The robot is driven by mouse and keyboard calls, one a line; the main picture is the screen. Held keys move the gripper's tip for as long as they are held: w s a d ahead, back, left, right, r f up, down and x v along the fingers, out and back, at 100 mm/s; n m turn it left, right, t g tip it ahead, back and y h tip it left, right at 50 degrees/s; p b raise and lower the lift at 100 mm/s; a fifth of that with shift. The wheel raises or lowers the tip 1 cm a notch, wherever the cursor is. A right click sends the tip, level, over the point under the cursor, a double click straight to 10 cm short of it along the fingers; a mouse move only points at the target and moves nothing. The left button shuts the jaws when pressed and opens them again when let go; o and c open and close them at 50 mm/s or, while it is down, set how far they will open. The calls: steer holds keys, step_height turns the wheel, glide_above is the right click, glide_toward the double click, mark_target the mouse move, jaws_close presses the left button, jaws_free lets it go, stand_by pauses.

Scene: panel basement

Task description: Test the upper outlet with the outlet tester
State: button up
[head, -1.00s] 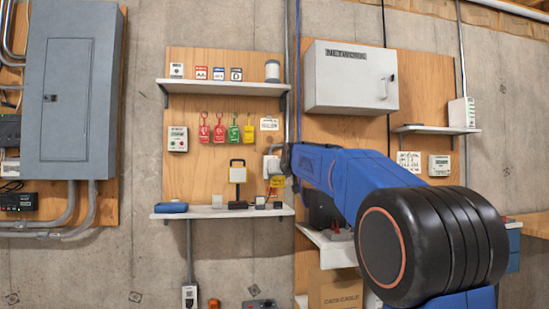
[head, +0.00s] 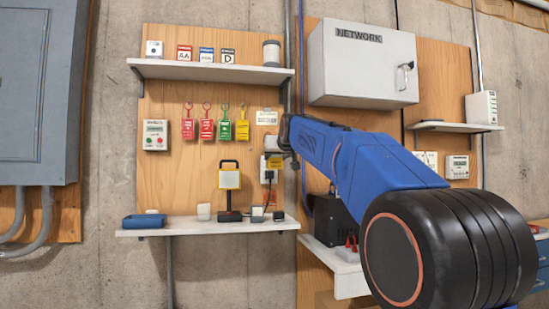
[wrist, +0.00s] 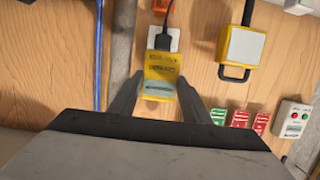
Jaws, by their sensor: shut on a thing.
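My gripper (wrist: 157,98) is shut on a yellow outlet tester (wrist: 160,75) with dark lettering and a pale label strip. The tester lies between the two fingers, in front of a white outlet plate (wrist: 164,39) on the plywood. A black plug (wrist: 163,47) with a cord sits at the plate beside the tester; in the head view this plug (head: 268,176) is below the tester (head: 274,162). The tester and my gripper hide the upper outlet. I cannot tell whether the tester's prongs are in it. In the head view my wrist covers most of the gripper.
A lower shelf (head: 190,229) below the outlet holds a yellow work lamp (head: 229,180), a blue tray (head: 144,220) and small adapters. Lockout tags (head: 207,124) hang to the left. A grey network box (head: 362,62) and a conduit (head: 291,70) stand close on the right.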

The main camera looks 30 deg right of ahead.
mark_target(272, 156)
steer(key=shift+w+d, duration=0.3)
steer(key=shift+w, duration=0.7)
steer(key=shift+w+d, duration=0.3)
steer(key=shift+w, duration=0.75)
steer(key=shift+w+d, duration=0.3)
steer(key=shift+w, duration=0.7)
steer(key=shift+w+d, duration=0.15)
steer(key=shift+w, duration=0.4)
steer(key=o, duration=1.3)
steer(key=shift+c, duration=0.2)
steer(key=v, duration=1.7)
steer(key=s+a+f+n+g+y, duration=0.15)
steer(key=s+a+f, duration=0.35)
steer(key=f, duration=0.5)
steer(key=s+a+f+g+y, duration=0.1)
steer(key=s+a+f+g, duration=0.15)
steer(key=s+f, duration=0.55)
steer(key=s+a+f+g+y, duration=0.1)
steer(key=s+a+f, duration=0.35)
steer(key=f, duration=0.75)
steer(key=s+a+f+n+g, duration=0.1)
steer(key=s+a+f+g, duration=0.1)
steer(key=s+f, duration=0.8)
steer(key=s+a+f+g, duration=0.2)
steer(key=s+a+f, duration=0.2)
steer(key=s+f, duration=0.6)
step_height(272, 156, down, 7)
steer(key=shift+s+n+g+y, duration=0.2)
steer(key=shift+n+g+y, duration=0.15)
steer(key=shift+g, duration=0.05)
